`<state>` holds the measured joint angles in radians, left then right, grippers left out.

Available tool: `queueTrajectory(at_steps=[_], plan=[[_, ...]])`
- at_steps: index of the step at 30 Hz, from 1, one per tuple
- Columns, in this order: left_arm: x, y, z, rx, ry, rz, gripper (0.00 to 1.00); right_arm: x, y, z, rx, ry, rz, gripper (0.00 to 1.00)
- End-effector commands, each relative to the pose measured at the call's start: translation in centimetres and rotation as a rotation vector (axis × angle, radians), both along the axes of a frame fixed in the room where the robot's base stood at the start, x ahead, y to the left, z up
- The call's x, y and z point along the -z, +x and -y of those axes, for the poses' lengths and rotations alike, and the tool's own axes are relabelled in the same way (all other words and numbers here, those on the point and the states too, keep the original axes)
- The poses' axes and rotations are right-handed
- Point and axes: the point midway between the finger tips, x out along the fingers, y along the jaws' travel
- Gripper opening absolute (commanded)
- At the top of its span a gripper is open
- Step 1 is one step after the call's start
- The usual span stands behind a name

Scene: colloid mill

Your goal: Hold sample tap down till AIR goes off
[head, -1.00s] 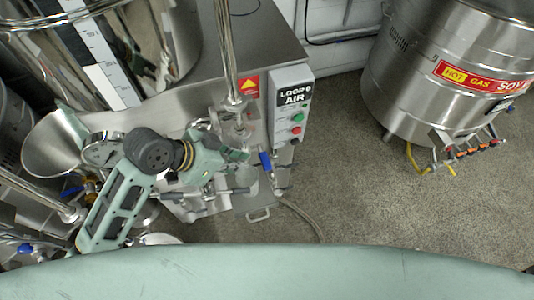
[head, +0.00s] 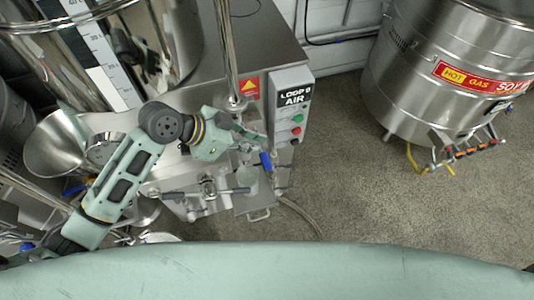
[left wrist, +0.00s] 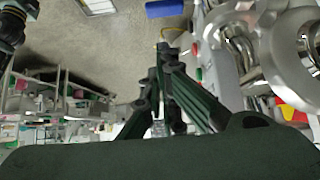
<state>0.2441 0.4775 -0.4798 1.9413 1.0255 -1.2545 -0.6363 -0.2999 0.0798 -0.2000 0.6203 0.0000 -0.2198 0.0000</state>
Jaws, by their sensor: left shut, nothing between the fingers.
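The sample tap with its blue handle (head: 266,161) is on the front of the steel mill, below the AIR control box (head: 291,105). The box reads "LOOP" and "AIR" and has a green and a red button; I cannot tell whether an AIR lamp is lit. My left gripper (head: 256,137) is shut and empty, just above and left of the blue handle in the head view. In the left wrist view its fingers (left wrist: 160,52) point toward a blue piece (left wrist: 165,8), seemingly the handle, with a visible gap. My right gripper is not in view.
A steel pipe (head: 226,50) rises just left of the control box. The floor between is clear except a hose (head: 300,215).

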Motion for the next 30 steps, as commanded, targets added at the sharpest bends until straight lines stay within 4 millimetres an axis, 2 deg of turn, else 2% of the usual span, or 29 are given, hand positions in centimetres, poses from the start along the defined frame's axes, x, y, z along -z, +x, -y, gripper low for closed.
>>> queueTrajectory(at_steps=[3,9,13,18,30], plan=[[1.6,0.5,2.0,0.0,-0.004,-0.005,0.0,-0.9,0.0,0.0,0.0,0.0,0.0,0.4],[4.7,1.3,4.5,-0.001,-0.001,-0.005,0.0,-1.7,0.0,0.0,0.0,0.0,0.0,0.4],[6.7,1.3,4.2,-0.003,0.001,-0.005,0.0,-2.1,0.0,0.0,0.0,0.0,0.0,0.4],[8.1,1.3,4.2,-0.001,0.001,0.0,0.0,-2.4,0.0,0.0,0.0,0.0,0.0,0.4],[8.4,1.3,4.2,-0.001,0.002,0.002,0.0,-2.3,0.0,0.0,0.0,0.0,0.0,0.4]])
